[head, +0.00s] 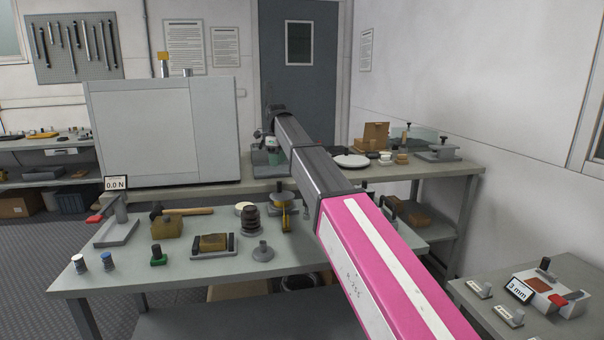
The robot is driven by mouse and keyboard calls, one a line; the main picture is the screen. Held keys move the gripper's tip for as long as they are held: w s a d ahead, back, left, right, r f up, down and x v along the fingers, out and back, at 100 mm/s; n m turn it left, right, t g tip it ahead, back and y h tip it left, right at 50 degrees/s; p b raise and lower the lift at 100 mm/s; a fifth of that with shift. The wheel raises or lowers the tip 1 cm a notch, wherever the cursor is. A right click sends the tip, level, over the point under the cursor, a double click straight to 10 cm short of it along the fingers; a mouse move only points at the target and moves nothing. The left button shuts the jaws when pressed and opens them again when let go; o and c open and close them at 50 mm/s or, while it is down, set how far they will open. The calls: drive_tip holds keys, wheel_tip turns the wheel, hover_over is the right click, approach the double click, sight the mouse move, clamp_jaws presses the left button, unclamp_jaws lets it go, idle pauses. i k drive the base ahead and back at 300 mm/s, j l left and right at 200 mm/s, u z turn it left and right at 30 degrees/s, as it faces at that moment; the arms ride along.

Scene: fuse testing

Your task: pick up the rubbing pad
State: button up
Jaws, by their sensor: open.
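I cannot tell for certain which thing is the rubbing pad. A brown block (213,242) lies between dark ends on the front bench, and a flat reddish-brown pad (538,284) sits on a light block on the right table. My pink and grey arm reaches from the lower right towards the back bench. My gripper (267,148) is small and far off at the arm's end, above the back bench and well apart from both. It is open; its fingers are partly hidden and hard to make out.
A large grey cabinet (165,130) stands behind. My arm hides part of the back bench and the front bench's right side.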

sight(157, 258)
drive_tip(key=k, duration=1.45)
